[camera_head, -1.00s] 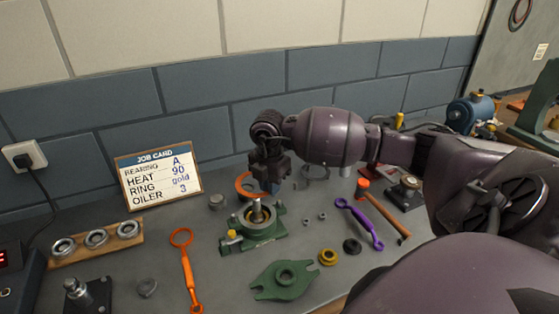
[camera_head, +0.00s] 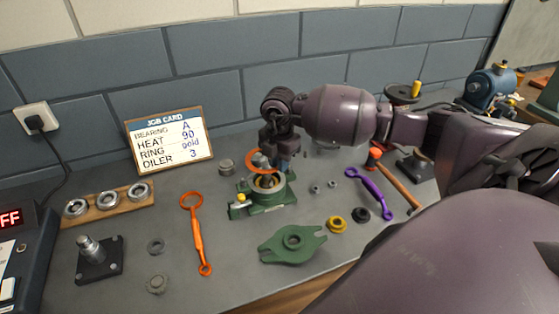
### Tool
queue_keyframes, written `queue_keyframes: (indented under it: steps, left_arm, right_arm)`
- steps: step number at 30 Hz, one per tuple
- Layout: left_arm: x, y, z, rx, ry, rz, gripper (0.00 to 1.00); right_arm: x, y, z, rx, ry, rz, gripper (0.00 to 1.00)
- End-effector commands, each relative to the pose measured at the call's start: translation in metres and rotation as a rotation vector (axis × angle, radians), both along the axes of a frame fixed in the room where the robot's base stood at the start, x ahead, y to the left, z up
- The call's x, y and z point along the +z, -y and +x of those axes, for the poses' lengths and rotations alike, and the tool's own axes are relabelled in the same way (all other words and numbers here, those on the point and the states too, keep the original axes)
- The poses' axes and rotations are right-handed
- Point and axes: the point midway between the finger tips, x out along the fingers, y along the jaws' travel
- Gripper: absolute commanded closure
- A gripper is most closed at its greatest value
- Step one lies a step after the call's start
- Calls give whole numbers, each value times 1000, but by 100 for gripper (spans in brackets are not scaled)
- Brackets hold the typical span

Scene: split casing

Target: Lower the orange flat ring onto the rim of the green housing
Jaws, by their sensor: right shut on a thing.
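The green housing (camera_head: 268,199) stands on the bench in the middle of the head view, its round bore facing up with a metal part inside. My left gripper is not in view.
A green flanged cover (camera_head: 291,243) lies in front of the housing. An orange wrench (camera_head: 193,234) lies to the left and a purple wrench (camera_head: 371,192) to the right. A job card (camera_head: 169,140) stands behind. Small nuts and rings lie around.

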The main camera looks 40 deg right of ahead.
Motion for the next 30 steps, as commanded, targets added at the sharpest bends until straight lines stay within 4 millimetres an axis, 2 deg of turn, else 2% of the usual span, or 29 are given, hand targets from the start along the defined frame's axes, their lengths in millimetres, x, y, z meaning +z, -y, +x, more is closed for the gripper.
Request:
queue_keyframes:
  steps: [8, 30]
  left_arm:
    - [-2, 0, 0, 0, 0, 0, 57]
    - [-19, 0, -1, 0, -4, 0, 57]
  right_arm:
    - [-3, 0, 0, 0, 0, 0, 100]
    - [-27, 0, 0, 0, -1, 1, 100]
